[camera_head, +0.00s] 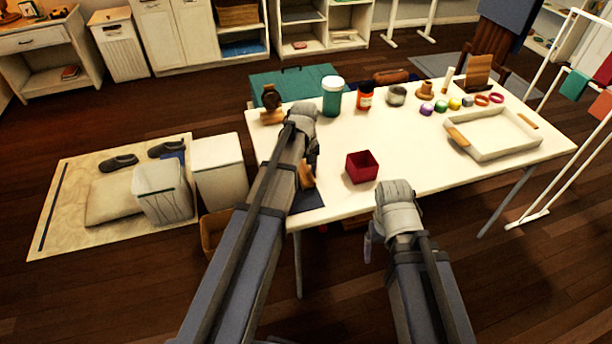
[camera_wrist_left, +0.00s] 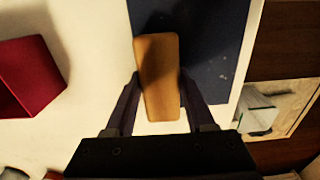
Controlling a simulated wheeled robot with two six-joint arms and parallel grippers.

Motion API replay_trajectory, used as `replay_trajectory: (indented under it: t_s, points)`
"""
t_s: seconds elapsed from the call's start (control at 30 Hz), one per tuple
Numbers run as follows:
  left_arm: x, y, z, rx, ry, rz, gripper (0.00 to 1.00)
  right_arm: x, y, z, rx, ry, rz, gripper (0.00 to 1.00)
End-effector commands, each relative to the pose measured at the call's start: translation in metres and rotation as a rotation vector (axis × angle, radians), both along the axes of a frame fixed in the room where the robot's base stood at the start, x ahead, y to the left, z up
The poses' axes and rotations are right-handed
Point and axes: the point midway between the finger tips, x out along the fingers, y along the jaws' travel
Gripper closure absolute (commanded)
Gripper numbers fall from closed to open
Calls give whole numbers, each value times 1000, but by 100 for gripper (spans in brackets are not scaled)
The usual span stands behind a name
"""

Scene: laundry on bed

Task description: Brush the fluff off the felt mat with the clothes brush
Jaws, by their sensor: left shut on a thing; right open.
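The clothes brush, with a tan wooden back (camera_wrist_left: 158,75), is between the fingers of my left gripper (camera_wrist_left: 158,92), which is shut on it. In the head view the brush (camera_head: 307,176) shows beside my left arm, partly hidden. The dark blue felt mat (camera_wrist_left: 215,50) lies under and beside the brush at the table edge, with a few small pale specks on it. In the head view the mat (camera_head: 308,202) is mostly hidden by my left arm. I cannot tell whether the brush touches it. My right gripper (camera_head: 368,250) is open, low in front of the table, mostly hidden.
A red open box (camera_head: 362,167) stands on the white table (camera_head: 330,205) near the mat. A teal jar (camera_head: 332,98), an orange bottle (camera_head: 365,97) and small items stand along the back. A tray (camera_head: 495,150) is at the right. White bins (camera_head: 218,170) stand left of the table.

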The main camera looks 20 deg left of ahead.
Motion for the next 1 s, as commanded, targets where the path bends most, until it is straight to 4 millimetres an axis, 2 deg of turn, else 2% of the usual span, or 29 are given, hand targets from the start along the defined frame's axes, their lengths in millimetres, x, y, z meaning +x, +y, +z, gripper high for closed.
replay_trajectory:
  t_s: [0.1,0.3,0.73,1.0]
  points:
    - [11,7,1,1,-1,2,100,0,0,1,0,0,0,16]
    - [18,12,1,0,0,1,100,0,0,1,0,0,0,16]
    - [8,25,-2,1,1,1,100,0,0,-2,0,0,0,16]
    - [3,23,-2,3,3,1,100,0,0,-2,0,0,0,16]
